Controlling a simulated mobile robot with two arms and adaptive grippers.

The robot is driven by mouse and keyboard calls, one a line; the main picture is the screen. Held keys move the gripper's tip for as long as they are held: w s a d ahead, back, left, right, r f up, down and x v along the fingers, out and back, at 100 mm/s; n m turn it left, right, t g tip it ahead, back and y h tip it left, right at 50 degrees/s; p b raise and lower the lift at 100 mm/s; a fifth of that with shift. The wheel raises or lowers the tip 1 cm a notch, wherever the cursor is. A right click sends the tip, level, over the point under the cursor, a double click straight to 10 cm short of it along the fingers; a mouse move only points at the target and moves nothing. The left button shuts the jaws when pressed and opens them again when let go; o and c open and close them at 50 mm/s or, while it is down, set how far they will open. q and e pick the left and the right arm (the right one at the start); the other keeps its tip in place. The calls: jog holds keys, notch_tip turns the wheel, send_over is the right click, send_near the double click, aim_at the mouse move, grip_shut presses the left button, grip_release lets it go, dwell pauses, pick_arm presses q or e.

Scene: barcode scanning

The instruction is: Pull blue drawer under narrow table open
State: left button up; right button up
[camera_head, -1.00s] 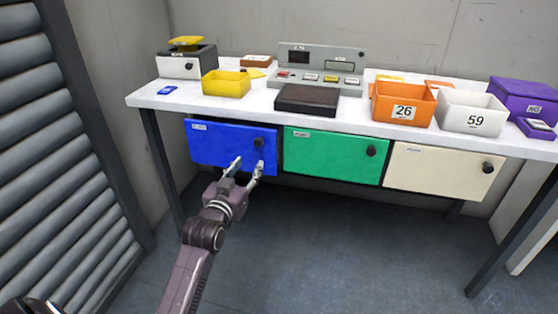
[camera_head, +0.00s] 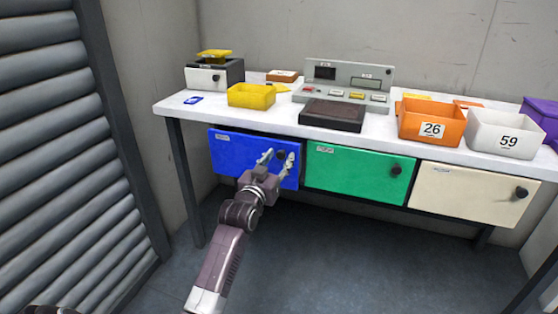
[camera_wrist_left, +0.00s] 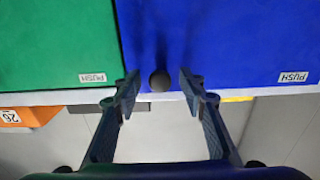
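The blue drawer (camera_head: 232,152) hangs under the left end of the white narrow table (camera_head: 170,104) and looks shut, with its front about level with the green one. Its round dark knob (camera_head: 281,155) is on the right part of its front. My left gripper (camera_head: 279,156) is open at the knob, one finger on each side. In the left wrist view, which looks upside down, the knob (camera_wrist_left: 160,80) sits between the open fingertips (camera_wrist_left: 158,84) with gaps on both sides. The blue front (camera_wrist_left: 235,45) carries a "PUSH" label. My right gripper does not show.
A green drawer (camera_head: 345,172) and a cream drawer (camera_head: 455,194) hang to the right. On the tabletop are a yellow bin (camera_head: 251,96), a grey console (camera_head: 350,78), an orange bin (camera_head: 430,122) and a white bin (camera_head: 507,134). A slatted wall (camera_head: 50,150) stands left; the floor in front is clear.

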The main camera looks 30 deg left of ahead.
pick_arm(q)
jog(key=shift+c, duration=0.5)
grip_shut()
